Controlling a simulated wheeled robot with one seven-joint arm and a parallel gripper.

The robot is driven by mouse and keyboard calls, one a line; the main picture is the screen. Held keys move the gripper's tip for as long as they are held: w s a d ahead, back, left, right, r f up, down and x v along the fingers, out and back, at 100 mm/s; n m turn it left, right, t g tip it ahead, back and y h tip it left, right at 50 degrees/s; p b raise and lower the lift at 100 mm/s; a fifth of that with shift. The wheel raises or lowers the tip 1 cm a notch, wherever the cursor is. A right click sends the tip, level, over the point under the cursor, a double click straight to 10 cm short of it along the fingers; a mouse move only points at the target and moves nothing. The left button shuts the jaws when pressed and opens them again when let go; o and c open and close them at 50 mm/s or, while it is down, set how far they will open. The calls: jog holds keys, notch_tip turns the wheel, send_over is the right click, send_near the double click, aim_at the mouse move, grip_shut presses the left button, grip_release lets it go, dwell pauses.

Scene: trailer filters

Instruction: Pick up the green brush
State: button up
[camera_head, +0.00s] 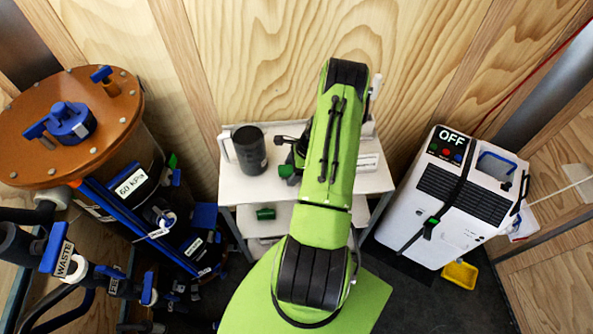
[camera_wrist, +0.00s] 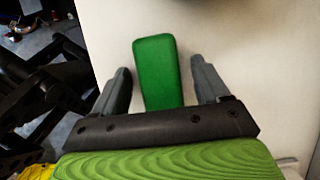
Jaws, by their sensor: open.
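The green brush (camera_wrist: 157,85) shows in the wrist view as a rounded green block on a pale surface. My gripper (camera_wrist: 160,66) is open, with one grey finger on each side of it. Gaps show between the green block and both fingers. The block's near end is hidden behind the dark gripper body, and no bristles show. In the head view my arm hides most of the gripper. A small dark green piece (camera_head: 286,171) shows beside it on the white cart top; I cannot tell if this is the brush.
A green cylinder (camera_head: 265,213) lies on the shelf below. A tank with an orange lid (camera_head: 45,150) stands left, a white machine marked OFF (camera_head: 480,205) right. A wooden wall is behind.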

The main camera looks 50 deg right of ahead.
jog(key=shift+f, duration=0.15)
jog(key=c, duration=1.1)
jog(key=shift+r, duration=0.2)
notch_tip(320, 180, up, 18)
jog(key=shift+f+p, duration=0.1)
jog(key=shift+p, duration=0.55)
